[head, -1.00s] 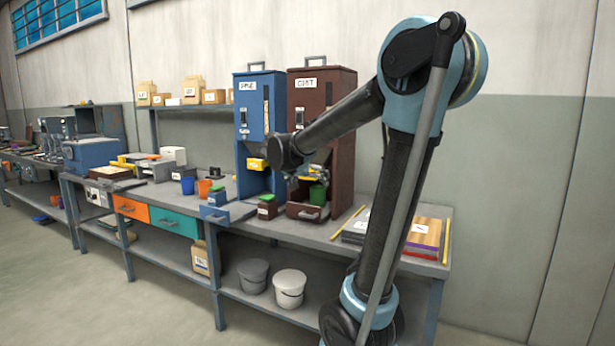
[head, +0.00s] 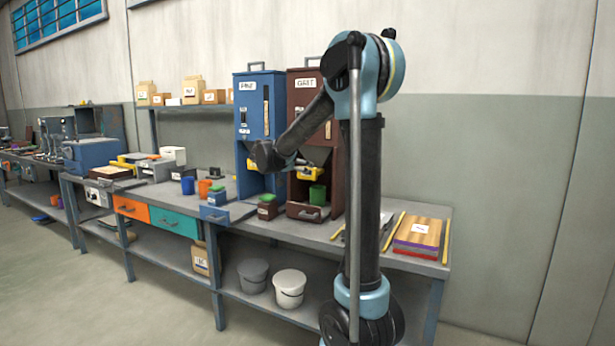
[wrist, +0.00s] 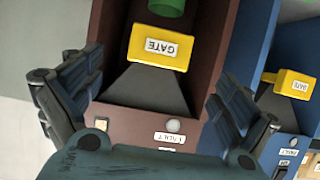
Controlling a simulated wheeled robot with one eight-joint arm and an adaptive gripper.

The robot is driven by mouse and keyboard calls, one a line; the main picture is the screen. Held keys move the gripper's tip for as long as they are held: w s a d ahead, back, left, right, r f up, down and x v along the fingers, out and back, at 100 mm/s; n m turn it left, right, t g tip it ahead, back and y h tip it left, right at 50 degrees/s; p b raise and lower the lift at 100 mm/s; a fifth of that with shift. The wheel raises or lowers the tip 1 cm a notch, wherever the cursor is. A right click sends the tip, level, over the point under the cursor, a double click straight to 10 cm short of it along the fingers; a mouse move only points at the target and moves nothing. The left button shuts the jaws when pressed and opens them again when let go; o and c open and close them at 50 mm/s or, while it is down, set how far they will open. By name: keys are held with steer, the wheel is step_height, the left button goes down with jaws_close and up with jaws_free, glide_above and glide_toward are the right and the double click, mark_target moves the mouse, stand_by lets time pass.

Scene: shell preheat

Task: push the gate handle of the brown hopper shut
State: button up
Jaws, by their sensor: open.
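The brown hopper (head: 338,150), labelled GRIT, stands on the bench beside a blue one. My gripper (wrist: 153,82) is open and empty, with one finger on each side of the chute in the wrist view. The handle lies beyond the fingers in that view, and I see no clear contact. In the head view my wrist hides part of the blue hopper's lower front.
The blue hopper (head: 252,115) stands close on the left, with its own yellow gate handle (wrist: 295,84). A green cup (head: 317,194) stands under the brown hopper's chute. A small brown box with a green top (head: 267,206) sits in front.

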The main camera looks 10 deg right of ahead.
steer(key=x, duration=0.9)
steer(key=shift+w+d+f, duration=0.15)
steer(key=shift+w+d, duration=0.1)
steer(key=shift+w, duration=0.05)
steer(key=c, duration=1.5)
steer(key=shift+w+d, duration=0.7)
steer(key=shift+w, duration=0.3)
steer(key=shift+w+d, duration=0.75)
steer(key=shift+w, duration=0.25)
steer(key=o, duration=1.5)
steer(key=v, duration=1.2)
